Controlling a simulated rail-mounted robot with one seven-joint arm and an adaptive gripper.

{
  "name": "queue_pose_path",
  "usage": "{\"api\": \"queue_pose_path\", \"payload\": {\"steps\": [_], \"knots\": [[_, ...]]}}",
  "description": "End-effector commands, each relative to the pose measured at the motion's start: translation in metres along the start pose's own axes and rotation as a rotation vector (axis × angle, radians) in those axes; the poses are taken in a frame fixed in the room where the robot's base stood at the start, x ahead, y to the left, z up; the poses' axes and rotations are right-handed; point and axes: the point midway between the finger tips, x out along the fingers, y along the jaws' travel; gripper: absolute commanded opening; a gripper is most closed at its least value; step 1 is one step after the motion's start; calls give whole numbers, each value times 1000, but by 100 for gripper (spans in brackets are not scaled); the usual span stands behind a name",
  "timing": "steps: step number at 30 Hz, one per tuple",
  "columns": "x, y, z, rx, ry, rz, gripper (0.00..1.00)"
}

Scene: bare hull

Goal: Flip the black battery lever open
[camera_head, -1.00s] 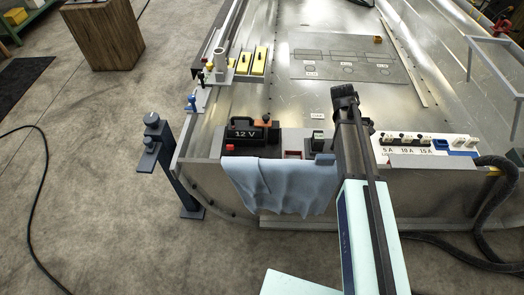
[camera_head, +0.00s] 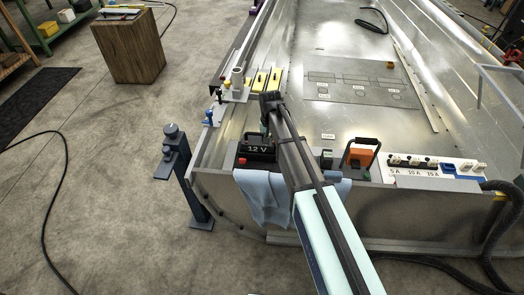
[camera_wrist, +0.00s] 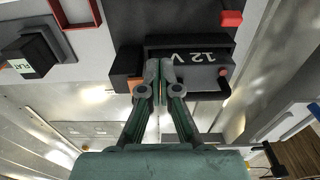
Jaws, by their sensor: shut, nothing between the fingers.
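The black battery box marked 12 V (camera_head: 258,149) sits at the near left of the hull, by the blue cloth. It also shows in the wrist view (camera_wrist: 190,62), with a small reddish knob (camera_wrist: 223,72) at its right end and an orange part (camera_wrist: 134,83) at its left. I cannot make out which black part is the lever; my fingers cover some of the box. My gripper (camera_wrist: 158,68) is shut and empty, its tips over the box's left part in the wrist view. Whether they touch it is unclear. In the head view my gripper (camera_head: 265,129) is partly hidden by my arm.
A blue cloth (camera_head: 259,197) hangs over the front edge. A red block (camera_wrist: 231,18) lies near the box. A dark block labelled FLAT (camera_wrist: 35,55) and an orange unit with a black handle (camera_head: 361,157) stand to its right in the head view. Yellow pieces (camera_head: 259,81) lie behind.

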Motion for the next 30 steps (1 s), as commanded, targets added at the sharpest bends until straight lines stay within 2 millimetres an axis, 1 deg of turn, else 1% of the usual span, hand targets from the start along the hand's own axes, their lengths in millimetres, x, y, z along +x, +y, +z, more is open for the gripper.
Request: {"api": "queue_pose_path", "payload": {"steps": [5,12,16,18,21,25,30], "knots": [[26,0,0,-2,-3,2,0],[72,1,0,-4,-4,3,0],[95,1,1,-4,-4,3,0],[94,2,18,-5,-2,3,0],[96,2,28,-4,-2,3,0],[100,2,37,-4,-2,3,0],[102,1,40,-4,-1,3,0]]}}
